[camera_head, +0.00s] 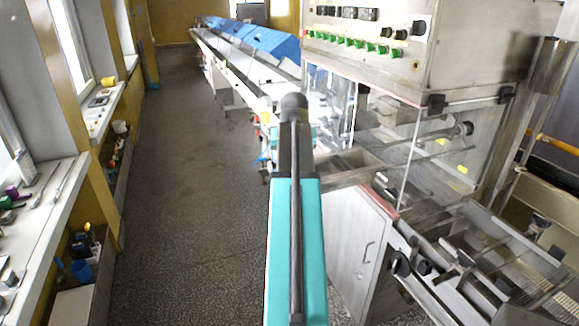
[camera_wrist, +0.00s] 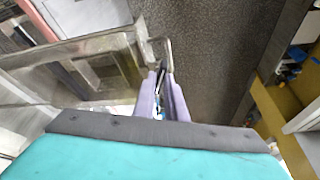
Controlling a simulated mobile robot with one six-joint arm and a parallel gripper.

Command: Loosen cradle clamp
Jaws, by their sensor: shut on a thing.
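My gripper (camera_wrist: 164,97) shows in the wrist view as two pale lavender fingers beyond a teal and dark grey body. The fingers are close together, shut on a thin dark piece (camera_wrist: 160,76) that sticks out past their tips. Its lower part is hidden between the fingers, and it is too small to tell what it is. In the head view my arm covers the gripper. I cannot make out a cradle clamp in either view. The steel machine (camera_head: 365,40) stands right of my arm, with clear panels below its control box.
A steel mesh conveyor section (camera_head: 500,265) lies at the lower right. A long line with blue covers (camera_head: 265,42) runs into the distance. Window sills (camera_head: 60,185) with small items line the left wall. The speckled floor (camera_head: 180,200) between is clear.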

